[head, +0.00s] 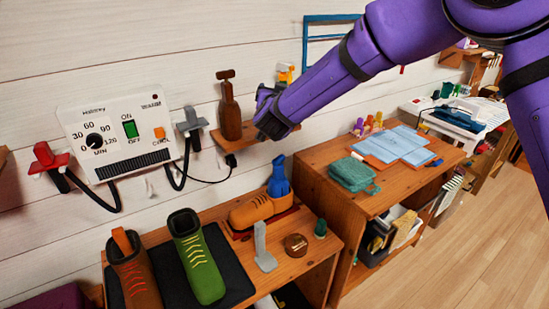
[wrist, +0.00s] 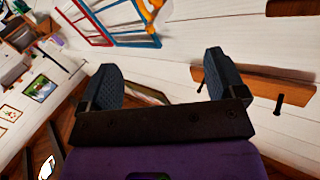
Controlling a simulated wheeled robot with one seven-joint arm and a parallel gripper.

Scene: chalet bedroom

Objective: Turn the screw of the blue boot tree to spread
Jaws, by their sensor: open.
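A blue upright piece (head: 279,180), seemingly the blue boot tree, stands at the ankle end of an orange-brown shoe (head: 250,210) on the low wooden bench (head: 318,246). Its screw is too small to make out. My gripper (head: 266,112) is up by the wall shelf, above the blue piece and well apart from it. In the wrist view my gripper (wrist: 162,78) is open, with nothing between its two dark fingers. The boot tree does not show in the wrist view.
A brown boot (head: 136,272) and a green boot (head: 197,262) stand on a dark mat. A grey stand (head: 263,246) and round brown tin (head: 296,244) are near the shoe. The wall shelf (head: 238,138) holds a brown bottle-shaped object (head: 229,108). A control box (head: 118,136) hangs left.

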